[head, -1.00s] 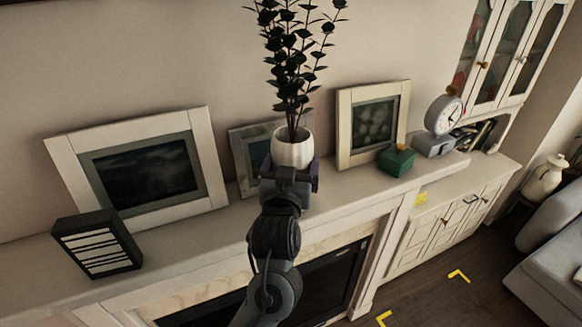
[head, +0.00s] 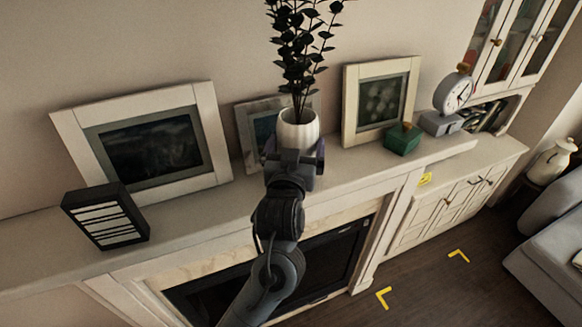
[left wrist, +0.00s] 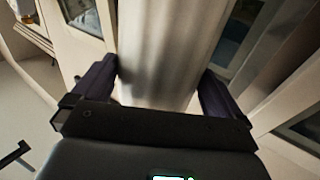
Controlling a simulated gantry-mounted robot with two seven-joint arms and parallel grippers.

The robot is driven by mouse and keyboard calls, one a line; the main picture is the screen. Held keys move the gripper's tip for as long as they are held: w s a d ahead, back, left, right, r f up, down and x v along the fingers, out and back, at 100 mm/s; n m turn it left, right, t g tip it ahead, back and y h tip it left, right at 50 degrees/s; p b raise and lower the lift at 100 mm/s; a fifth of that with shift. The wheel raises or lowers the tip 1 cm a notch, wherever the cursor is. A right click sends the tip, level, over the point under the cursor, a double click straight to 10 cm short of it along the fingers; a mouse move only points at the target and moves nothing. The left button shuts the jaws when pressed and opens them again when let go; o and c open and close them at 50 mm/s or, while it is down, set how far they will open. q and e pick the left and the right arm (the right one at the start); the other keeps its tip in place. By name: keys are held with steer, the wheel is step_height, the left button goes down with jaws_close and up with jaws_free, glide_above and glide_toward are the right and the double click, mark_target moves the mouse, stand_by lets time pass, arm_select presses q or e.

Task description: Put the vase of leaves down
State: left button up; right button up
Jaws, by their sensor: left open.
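The vase of leaves (head: 298,131) is a white, ribbed pot with tall dark leafy stems. It is upright above the mantel shelf (head: 232,205), in front of a small grey-framed picture. Its base is hidden behind my left gripper (head: 295,150), so I cannot tell whether it touches the shelf. My left gripper is open, with one finger on each side of the vase. In the left wrist view the pale vase (left wrist: 165,50) fills the space between the dark fingers (left wrist: 158,85). My right gripper is out of view.
A large white-framed picture (head: 200,110) and a black box (head: 105,216) stand left on the shelf. Right are another white-framed picture (head: 350,105), a green box (head: 403,139) and a clock (head: 455,92). Bare shelf lies between the black box and the vase.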

arm_select(q)
steer(key=s+a+b, duration=0.1)
steer(key=s, duration=1)
steer(key=shift+a, duration=0.15)
steer(key=shift+s, duration=0.1)
